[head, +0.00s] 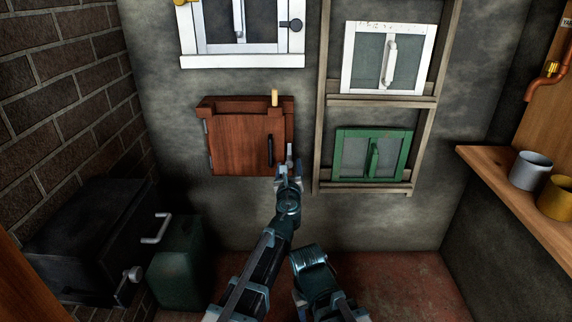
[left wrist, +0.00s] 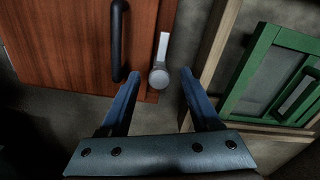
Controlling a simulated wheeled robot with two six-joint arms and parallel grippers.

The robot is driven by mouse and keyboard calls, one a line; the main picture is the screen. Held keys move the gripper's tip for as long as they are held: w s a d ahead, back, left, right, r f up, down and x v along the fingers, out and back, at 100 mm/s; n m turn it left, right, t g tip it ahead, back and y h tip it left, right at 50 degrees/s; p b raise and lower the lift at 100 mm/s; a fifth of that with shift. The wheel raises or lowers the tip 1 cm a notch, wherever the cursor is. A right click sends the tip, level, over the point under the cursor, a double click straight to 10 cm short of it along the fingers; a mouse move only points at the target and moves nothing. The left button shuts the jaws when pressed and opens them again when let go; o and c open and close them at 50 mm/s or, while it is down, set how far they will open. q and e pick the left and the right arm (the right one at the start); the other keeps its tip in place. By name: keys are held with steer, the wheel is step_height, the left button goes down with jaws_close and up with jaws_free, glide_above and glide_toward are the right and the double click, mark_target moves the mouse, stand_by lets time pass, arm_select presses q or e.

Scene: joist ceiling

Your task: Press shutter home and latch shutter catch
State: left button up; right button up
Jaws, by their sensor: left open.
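The brown wooden shutter (head: 238,142) hangs on the wall, hinged at its left, with a black bar handle (head: 270,150) near its right edge. It fills the upper left of the left wrist view (left wrist: 60,40). I cannot tell whether it sits flush in its frame. The pale grey catch (left wrist: 162,55), a lever with a round knob at its lower end, stands upright on the strip right of the shutter's edge. My left gripper (head: 288,168) is open and empty at the shutter's lower right corner; in the left wrist view the knob appears between its fingertips.
A white-framed window (head: 389,58) and a green one (head: 372,155) are in a wooden rack at right. A black box (head: 90,235) and green canister (head: 180,265) stand lower left. A shelf (head: 520,200) with mugs is at right. My other arm shows at bottom centre.

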arm_select(q)
steer(key=shift+w, duration=0.5)
jaws_close()
